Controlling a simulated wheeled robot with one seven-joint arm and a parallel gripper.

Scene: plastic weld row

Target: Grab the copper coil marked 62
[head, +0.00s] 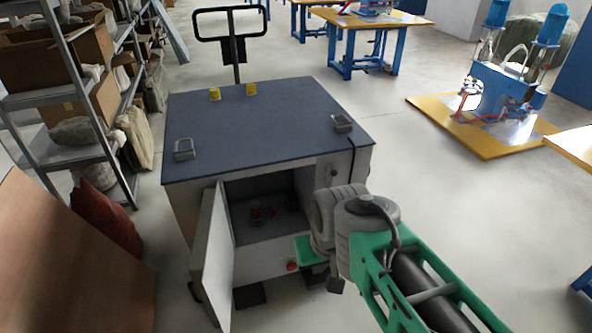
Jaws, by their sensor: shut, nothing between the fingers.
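My gripper (335,286) is small and dark, partly hidden by my wrist. It is in front of the cart's right side, outside the compartment, apart from both pieces. It looks shut and empty.
A shelf rack (70,150), red sack (105,218) and brown board (65,262) stand left.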

